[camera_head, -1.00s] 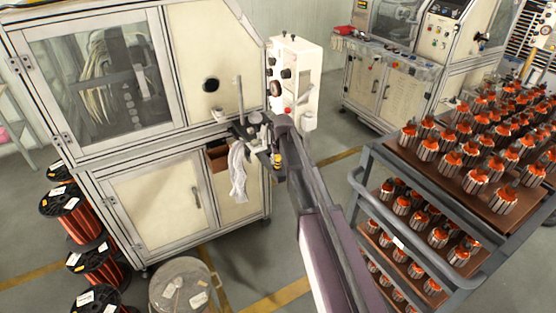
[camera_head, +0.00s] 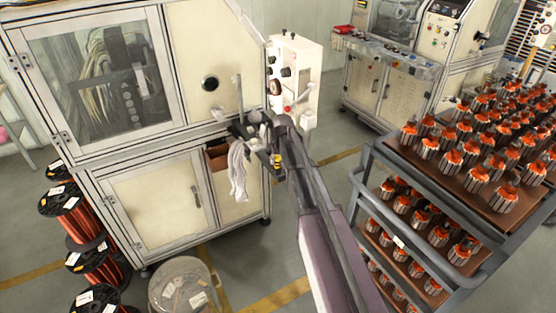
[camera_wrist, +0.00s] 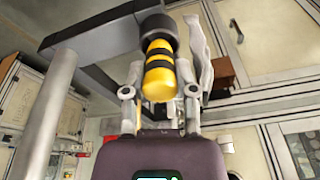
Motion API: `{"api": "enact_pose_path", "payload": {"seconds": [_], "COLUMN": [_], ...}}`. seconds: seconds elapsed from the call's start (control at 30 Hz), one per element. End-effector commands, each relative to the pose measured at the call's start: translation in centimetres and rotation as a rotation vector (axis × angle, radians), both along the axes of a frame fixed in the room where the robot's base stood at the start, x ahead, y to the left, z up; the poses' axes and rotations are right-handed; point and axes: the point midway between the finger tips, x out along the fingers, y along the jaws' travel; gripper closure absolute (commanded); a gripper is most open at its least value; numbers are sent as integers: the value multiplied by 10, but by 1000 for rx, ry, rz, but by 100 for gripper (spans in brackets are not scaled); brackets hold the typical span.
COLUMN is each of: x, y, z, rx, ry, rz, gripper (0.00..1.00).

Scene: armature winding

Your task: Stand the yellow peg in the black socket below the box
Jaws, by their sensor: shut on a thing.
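The yellow peg (camera_wrist: 159,75) with black bands lies between the two fingers of my gripper (camera_wrist: 160,92) in the wrist view. My gripper is shut on it. The peg's far end meets a dark round, cylinder-like part (camera_wrist: 155,27) that looks like the black socket; I cannot tell whether the peg is in it or only in line with it. In the head view the peg (camera_head: 277,160) is a small yellow spot by my gripper (camera_head: 268,146), in front of the cream machine. The pale control box (camera_head: 297,75) is above and behind; the socket cannot be made out there.
A white cloth (camera_head: 238,170) hangs from the machine's ledge close to my gripper. A dark beam (camera_wrist: 95,38) runs to the round part in the wrist view. A cart (camera_head: 365,190) of armatures stands at right, wire spools (camera_head: 70,212) at left.

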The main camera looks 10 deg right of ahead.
Motion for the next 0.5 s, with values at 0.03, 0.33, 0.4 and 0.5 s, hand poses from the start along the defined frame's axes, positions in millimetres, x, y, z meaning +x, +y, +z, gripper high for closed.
{"api": "enact_pose_path", "payload": {"seconds": [0.03, 0.33, 0.4, 0.5], "x": [0, 0, 0, 0], "y": [0, 0, 0, 0], "z": [-2, -7, -8, -10], "rx": [0, 0, 0, 0], "ry": [0, 0, 0, 0], "rz": [0, 0, 0, 0], "gripper": [100, 100, 100, 100]}}
